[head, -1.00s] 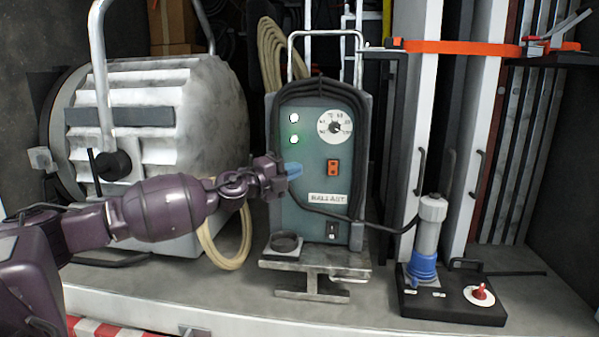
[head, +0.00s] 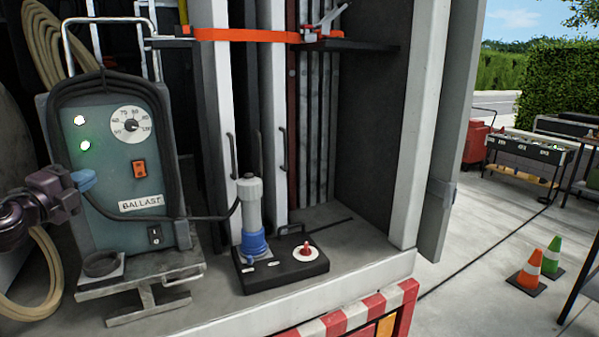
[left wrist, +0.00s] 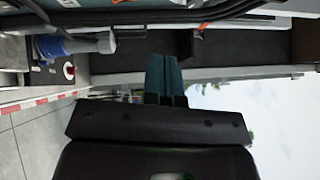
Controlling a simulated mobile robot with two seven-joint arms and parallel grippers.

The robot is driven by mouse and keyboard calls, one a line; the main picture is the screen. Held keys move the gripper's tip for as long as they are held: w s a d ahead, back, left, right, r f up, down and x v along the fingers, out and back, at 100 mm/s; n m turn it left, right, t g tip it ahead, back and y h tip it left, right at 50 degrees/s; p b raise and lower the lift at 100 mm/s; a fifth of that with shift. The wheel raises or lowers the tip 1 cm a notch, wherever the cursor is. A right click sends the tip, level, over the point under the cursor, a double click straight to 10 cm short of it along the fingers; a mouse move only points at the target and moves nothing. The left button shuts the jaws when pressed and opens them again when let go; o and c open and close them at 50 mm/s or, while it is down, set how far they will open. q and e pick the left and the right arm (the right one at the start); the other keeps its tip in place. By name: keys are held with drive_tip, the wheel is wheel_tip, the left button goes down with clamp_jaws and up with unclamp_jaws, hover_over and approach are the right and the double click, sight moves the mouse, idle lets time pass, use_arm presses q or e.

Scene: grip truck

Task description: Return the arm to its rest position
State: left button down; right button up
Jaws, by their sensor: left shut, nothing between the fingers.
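My left gripper (head: 83,180) is at the left of the head view, in front of the left side of the teal ballast box (head: 115,225). Its blue fingers are shut and empty. The closed fingers also show in the left wrist view (left wrist: 165,78). I cannot tell whether they touch the box. My right gripper is not in view.
A grey and blue cable connector (head: 250,212) stands on a black switch box (head: 277,284) with a red knob (head: 306,248). A black cable runs from the ballast to it. An orange strap (head: 247,35) crosses the posts. Outside right are cones (head: 528,272) on open paving.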

use_arm(q)
drive_tip(key=s+d+f+n+g+y, duration=0.1)
drive_tip(key=s+d+f+n, duration=0.25)
drive_tip(key=f, duration=0.55)
drive_tip(key=s+d+f+n+g+y, duration=0.1)
drive_tip(key=s+d+f+n, duration=0.2)
drive_tip(key=f, duration=0.5)
drive_tip(key=s+d+f+n+g+y, duration=0.1)
drive_tip(key=d+f+n, duration=0.25)
drive_tip(key=f, duration=0.55)
drive_tip(key=s+d+f+n+g, duration=0.1)
drive_tip(key=s+d+f+n, duration=0.2)
drive_tip(key=s+f, duration=0.3)
drive_tip(key=s+d+f+n+g, duration=0.1)
drive_tip(key=s+d+f+n, duration=0.3)
drive_tip(key=s+f, duration=0.3)
drive_tip(key=s+d+f+n+g+y, duration=0.1)
drive_tip(key=s+d+f+n+g, duration=0.1)
drive_tip(key=s+d+f+n, duration=0.2)
drive_tip(key=s+f, duration=0.3)
drive_tip(key=s, duration=0.1)
drive_tip(key=shift+s+d, duration=0.2)
drive_tip(key=shift+s, duration=0.1)
drive_tip(key=shift+f, duration=0.1)
